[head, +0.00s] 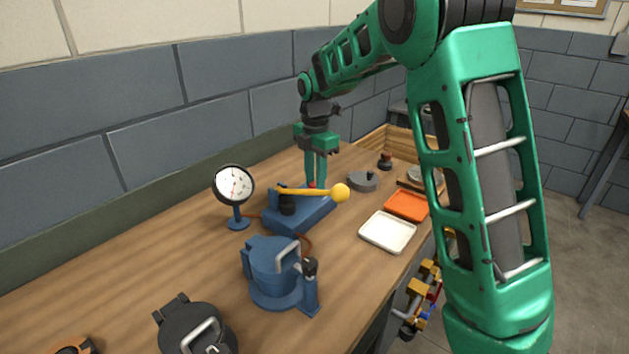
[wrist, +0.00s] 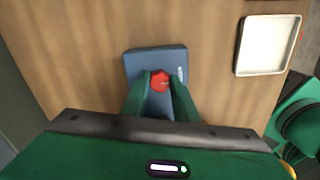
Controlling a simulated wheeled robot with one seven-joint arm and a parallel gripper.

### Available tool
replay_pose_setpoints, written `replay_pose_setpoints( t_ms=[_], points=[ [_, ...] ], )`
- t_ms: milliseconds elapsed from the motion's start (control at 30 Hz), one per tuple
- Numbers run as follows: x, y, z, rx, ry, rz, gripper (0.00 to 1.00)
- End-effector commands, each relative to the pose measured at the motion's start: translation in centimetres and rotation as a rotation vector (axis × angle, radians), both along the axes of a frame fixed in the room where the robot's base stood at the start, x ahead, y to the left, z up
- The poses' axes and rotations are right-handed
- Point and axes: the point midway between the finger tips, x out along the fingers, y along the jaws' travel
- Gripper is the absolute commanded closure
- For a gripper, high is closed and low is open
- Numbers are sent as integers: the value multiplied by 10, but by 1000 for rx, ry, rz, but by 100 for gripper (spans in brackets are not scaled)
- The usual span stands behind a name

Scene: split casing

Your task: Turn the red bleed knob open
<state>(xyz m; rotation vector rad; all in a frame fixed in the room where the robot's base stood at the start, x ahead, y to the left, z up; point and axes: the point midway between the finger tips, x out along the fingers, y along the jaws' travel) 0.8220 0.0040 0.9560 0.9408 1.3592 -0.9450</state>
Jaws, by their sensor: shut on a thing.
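The red bleed knob (wrist: 160,80) sits on a blue base block, and in the wrist view it lies between my two fingertips. In the head view only a bit of the red knob (head: 312,185) shows under the fingers. My gripper (head: 316,183) points straight down and is shut on the knob, with a green finger on either side. The blue base (head: 308,212) rests on the bench and also shows in the wrist view (wrist: 142,62). A yellow lever with a ball end (head: 340,193) runs across the base in the head view. The knob's turn angle cannot be told.
A dial gauge (head: 233,185) stands left of the base. A blue lidded pot (head: 275,272) and a dark pot (head: 196,328) stand nearer. A white tray (head: 388,232) and an orange tray (head: 407,205) lie to the right. The bench's left part is clear.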

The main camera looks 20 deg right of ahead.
Motion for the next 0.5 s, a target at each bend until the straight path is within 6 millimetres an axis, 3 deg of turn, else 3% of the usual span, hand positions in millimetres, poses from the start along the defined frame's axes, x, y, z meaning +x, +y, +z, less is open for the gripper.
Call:
replay_pose_setpoints(
  t_ms=[500],
  points=[
    [5, 1, 3, 2, -15, 90, 96]
  ],
)
